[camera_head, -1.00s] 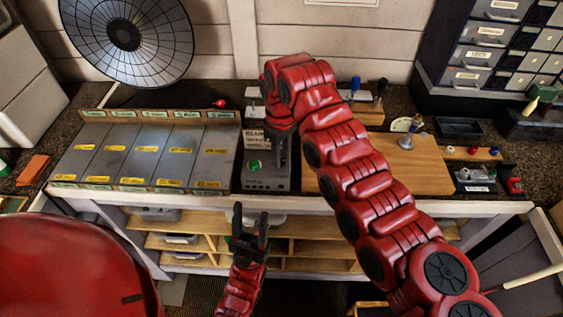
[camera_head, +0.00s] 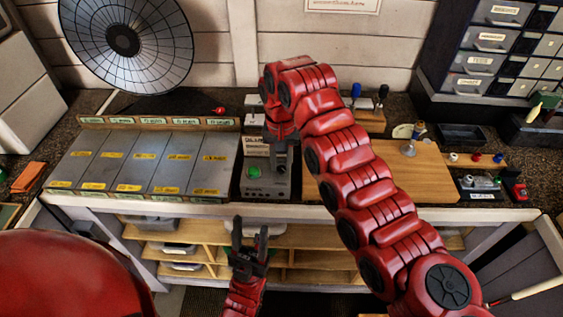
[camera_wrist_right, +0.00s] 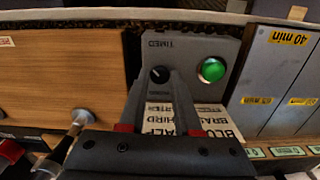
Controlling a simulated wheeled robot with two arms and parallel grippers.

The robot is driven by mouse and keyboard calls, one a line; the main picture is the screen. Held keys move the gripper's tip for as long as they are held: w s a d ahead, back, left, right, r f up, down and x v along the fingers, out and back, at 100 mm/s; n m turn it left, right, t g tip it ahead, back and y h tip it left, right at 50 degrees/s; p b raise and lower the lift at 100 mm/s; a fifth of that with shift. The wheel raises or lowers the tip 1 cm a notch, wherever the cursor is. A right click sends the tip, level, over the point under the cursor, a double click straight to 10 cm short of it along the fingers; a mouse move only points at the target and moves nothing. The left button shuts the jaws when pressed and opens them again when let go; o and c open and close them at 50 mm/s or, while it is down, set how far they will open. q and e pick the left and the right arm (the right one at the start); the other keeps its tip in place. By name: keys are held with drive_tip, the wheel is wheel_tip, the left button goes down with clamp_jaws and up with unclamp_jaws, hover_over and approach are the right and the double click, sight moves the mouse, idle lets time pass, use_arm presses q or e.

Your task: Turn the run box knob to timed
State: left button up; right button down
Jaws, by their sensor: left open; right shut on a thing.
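The run box (camera_head: 266,190) is a grey box with a green button (camera_head: 253,172), standing near the bench's front edge. In the right wrist view, the box appears upside down, with its black knob (camera_wrist_right: 159,74) beside the green button (camera_wrist_right: 212,69) and the word TIMED (camera_wrist_right: 159,44) printed near the knob. My right gripper (camera_wrist_right: 162,82) is shut on the knob, with one finger on each side. The head view hides the knob behind my right gripper (camera_head: 281,164). A short pale mark shows on the knob, but its exact heading is unclear. My left gripper (camera_head: 250,232) is open and empty, low in front of the bench.
Shelves (camera_head: 310,250) sit below the bench. A parts-drawer cabinet (camera_head: 485,60) stands at the back right.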

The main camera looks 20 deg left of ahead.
drive_tip(key=m, duration=0.3)
drive_tip(key=shift+w+r+m, duration=0.1)
drive_tip(key=shift+m, duration=0.3)
drive_tip(key=shift+m+p, duration=0.5)
drive_tip(key=shift+m, duration=1.7)
drive_tip(key=c, duration=0.6)
unclamp_jaws()
drive_tip(key=shift+c, duration=0.2)
wheel_tip(320, 180, up, 10)
wheel_tip(320, 180, up, 7)
drive_tip(key=p, duration=0.5)
hover_over(281, 168)
drive_tip(key=shift+w+r+p, duration=0.1)
drive_tip(key=shift+r+p, duration=0.05)
drive_tip(key=shift+p, duration=0.3)
